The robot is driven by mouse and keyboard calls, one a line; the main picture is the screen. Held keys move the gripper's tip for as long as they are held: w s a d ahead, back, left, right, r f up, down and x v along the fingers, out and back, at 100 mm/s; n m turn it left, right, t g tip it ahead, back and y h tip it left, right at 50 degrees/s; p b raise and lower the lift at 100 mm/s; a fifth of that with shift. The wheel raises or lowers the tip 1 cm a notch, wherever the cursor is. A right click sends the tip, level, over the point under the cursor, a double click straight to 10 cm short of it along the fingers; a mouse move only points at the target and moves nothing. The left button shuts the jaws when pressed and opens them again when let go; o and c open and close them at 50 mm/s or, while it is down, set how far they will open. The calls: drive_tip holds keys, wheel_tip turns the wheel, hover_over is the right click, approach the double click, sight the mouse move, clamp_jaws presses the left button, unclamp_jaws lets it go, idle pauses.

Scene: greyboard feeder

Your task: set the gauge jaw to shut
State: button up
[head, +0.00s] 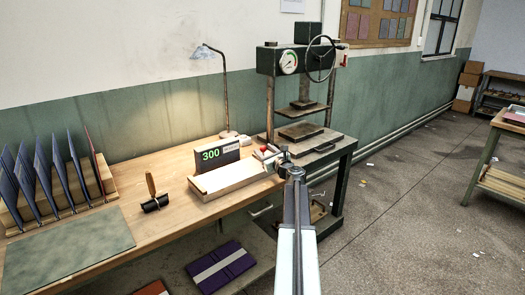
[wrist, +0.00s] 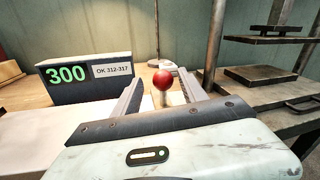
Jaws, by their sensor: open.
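The gauge's dark display (head: 220,152) stands at the back of the bench and reads 300 in green. In the wrist view the display (wrist: 85,78) also carries a white label, "OK 312-317". A pale board (head: 228,178) lies in front of it. A red ball knob (wrist: 163,79) on a short pale stem shows between my fingers in the wrist view, with gaps on both sides. My gripper (wrist: 160,88) is open and holds nothing. In the head view my gripper (head: 282,164) is at the board's right end. The gauge jaw itself is not clearly visible.
A press (head: 298,90) with a handwheel stands on a dark table to the right. A lamp (head: 226,95) stands behind the display. A brush-like roller (head: 153,194), a green mat (head: 68,247) and a rack of dark folders (head: 105,175) are to the left.

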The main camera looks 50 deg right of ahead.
drive_tip(key=v, duration=0.6)
drive_tip(key=shift+w, duration=0.1)
